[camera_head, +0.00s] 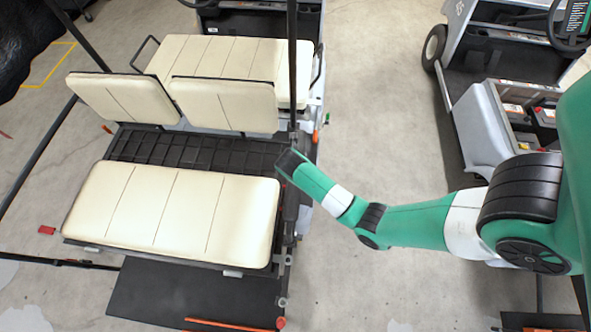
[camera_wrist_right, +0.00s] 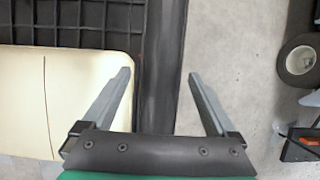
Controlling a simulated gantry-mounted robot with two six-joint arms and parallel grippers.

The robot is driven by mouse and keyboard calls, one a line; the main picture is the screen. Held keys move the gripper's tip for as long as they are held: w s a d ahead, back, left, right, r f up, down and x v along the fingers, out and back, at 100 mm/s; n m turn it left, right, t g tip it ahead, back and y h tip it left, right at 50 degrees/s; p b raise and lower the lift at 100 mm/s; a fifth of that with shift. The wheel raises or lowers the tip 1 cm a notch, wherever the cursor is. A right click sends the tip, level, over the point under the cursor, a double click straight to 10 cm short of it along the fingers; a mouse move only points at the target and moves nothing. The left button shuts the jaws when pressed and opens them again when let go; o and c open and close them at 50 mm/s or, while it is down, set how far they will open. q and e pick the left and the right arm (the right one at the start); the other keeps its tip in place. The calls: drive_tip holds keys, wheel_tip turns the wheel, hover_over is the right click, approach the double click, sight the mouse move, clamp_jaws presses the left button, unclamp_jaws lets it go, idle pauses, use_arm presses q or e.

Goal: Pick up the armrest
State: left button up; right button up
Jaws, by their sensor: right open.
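Black looped armrests show at the left end (camera_head: 141,47) and the right end (camera_head: 319,66) of the far cream seat in the head view. My right gripper (camera_wrist_right: 160,78) is open in the wrist view. A dark bar (camera_wrist_right: 163,50) runs lengthwise between and beyond its fingers, with floor visible right of it; I cannot tell if it is an armrest or frame. No grip on it shows. In the head view, the right arm's end is at the right edge of the cart, beside the near cream seat (camera_head: 172,212). My left gripper is not in view.
A black roof post (camera_head: 292,60) rises close behind my right arm's end. Two cream backrests (camera_head: 223,104) and a black ribbed deck (camera_head: 196,150) lie beyond the near seat. Another cart (camera_head: 480,120) stands at right. Concrete floor (camera_head: 375,100) is open between the carts.

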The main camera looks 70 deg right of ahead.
drive_tip(key=b+x, duration=0.1)
drive_tip(key=x, duration=0.3)
drive_tip(key=shift+a+f+b, duration=0.15)
drive_tip(key=shift+f+b, duration=0.1)
drive_tip(key=shift+b, duration=0.05)
drive_tip(key=shift+d+f, duration=0.2)
drive_tip(key=shift+f, duration=0.1)
drive_tip(key=shift+c, duration=0.3)
clamp_jaws()
